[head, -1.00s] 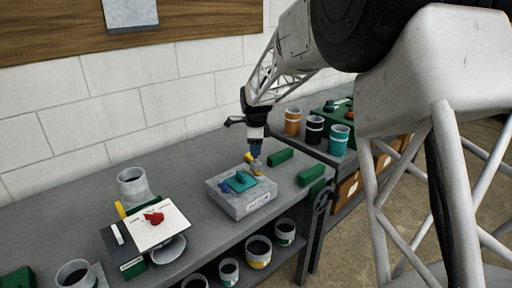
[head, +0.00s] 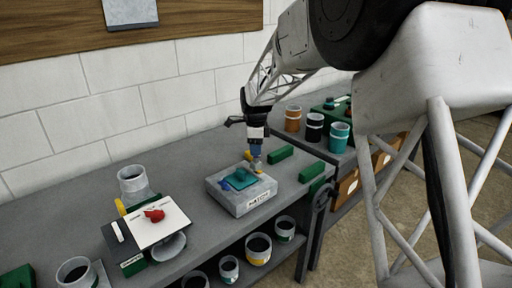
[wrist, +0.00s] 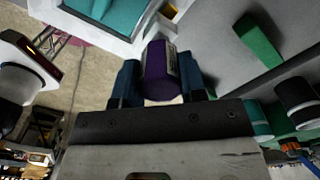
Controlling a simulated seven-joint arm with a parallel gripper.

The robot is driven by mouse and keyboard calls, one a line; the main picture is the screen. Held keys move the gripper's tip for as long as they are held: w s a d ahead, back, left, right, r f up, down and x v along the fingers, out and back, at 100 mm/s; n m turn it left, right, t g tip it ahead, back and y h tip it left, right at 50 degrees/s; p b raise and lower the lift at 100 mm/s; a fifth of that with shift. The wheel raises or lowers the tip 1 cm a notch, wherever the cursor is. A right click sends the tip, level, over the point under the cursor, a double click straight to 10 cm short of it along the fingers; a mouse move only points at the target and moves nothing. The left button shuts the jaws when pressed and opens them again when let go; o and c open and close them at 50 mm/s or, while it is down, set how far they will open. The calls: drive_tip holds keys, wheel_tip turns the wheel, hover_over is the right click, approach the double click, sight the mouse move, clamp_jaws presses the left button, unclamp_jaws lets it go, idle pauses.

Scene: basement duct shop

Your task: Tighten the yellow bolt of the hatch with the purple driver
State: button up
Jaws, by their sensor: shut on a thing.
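The hatch (head: 232,203) is a grey box with a label on its front and a teal plate (head: 241,181) on top, standing on the bench. My gripper (head: 256,155) points down at the hatch's back right corner. In the wrist view my gripper (wrist: 160,82) has its blue fingers on either side of the purple driver (wrist: 156,68) and is shut on it. The driver's lower end is hidden in the wrist view. Whether the driver touches the bolt I cannot tell.
Green blocks (head: 281,153) lie right of the hatch. A white-topped box with a red knob (head: 154,215) stands at the left. Orange, black and teal cups (head: 339,137) stand on the right bench. Bare bench lies between the hatch and the wall.

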idle(0.4)
drive_tip(key=shift+m, duration=5.2)
drive_tip(key=shift+n, duration=0.3)
